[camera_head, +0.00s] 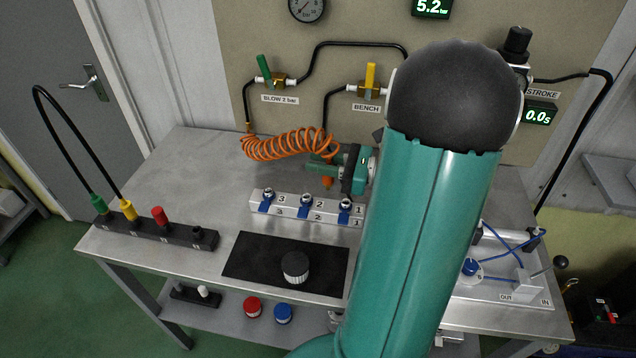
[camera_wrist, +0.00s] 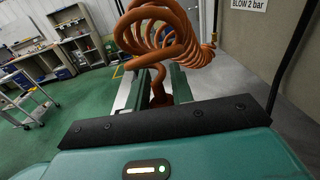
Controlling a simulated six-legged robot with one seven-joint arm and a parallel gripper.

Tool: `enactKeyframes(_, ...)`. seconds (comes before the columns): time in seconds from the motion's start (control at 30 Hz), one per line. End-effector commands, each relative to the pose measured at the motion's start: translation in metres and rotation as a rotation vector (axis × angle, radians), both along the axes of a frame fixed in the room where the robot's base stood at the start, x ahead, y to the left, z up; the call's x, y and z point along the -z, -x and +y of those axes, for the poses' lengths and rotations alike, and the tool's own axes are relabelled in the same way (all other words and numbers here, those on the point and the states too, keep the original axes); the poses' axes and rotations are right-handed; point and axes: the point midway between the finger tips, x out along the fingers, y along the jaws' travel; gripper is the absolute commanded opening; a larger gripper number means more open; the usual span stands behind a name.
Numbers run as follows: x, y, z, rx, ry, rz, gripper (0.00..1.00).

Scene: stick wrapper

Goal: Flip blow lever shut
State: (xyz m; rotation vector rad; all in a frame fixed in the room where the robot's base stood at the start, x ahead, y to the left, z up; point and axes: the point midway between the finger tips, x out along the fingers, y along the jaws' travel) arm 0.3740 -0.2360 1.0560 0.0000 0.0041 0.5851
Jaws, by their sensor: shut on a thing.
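The blow lever (camera_head: 265,69) is a green handle on a brass valve above the "BLOW 2 bar" label, on the back panel. It points up, leaning slightly left, crosswise to the level pipe. My gripper (camera_head: 325,167) is over the bench, right of and below this lever and apart from it. It is shut on an orange nozzle-like piece (camera_head: 327,183) at the end of the coiled orange hose (camera_head: 285,145). In the wrist view the orange piece (camera_wrist: 158,92) stands between the fingers, with the coil beyond it. The lever is not in the wrist view.
A yellow lever (camera_head: 371,76) stands upright at the "BENCH" valve. Below my gripper is a white block (camera_head: 285,206) with blue-handled valves. A black strip (camera_head: 155,233) with coloured plugs lies at left. My arm covers the bench's right middle.

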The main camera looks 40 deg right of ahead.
Motion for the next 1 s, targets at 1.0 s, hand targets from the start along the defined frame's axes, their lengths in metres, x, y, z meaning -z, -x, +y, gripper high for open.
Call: enactKeyframes(1.0, 0.119, -0.099, -0.077, 0.001, -0.003, 0.002, 0.0)
